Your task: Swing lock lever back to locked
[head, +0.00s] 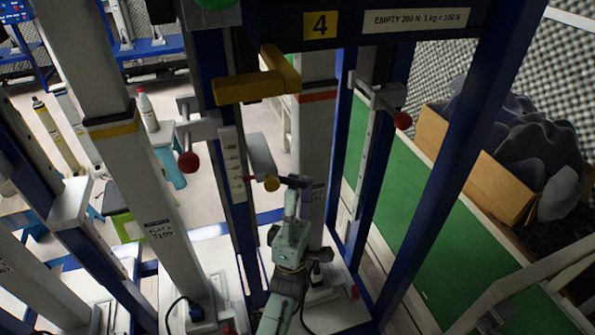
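I see several lever-like parts on the blue-framed rig marked 4 and cannot tell for certain which is the lock lever. A lever with a red knob (188,162) hangs at the left post, and another red knob (402,120) sits at the right post. A small yellow knob (272,184) is beside my gripper (297,183), in front of the grey column (313,150). A thick yellow bent bar (250,87) is higher up. My gripper is small and seen from behind; its finger opening and any contact with the yellow knob are unclear.
Blue uprights (455,150) stand on both sides of my arm. A green surface (425,210) lies to the right, with a cardboard box (475,165) of dark foam beyond. A second grey column (140,190) stands left. A bottle (147,110) is on a stool behind.

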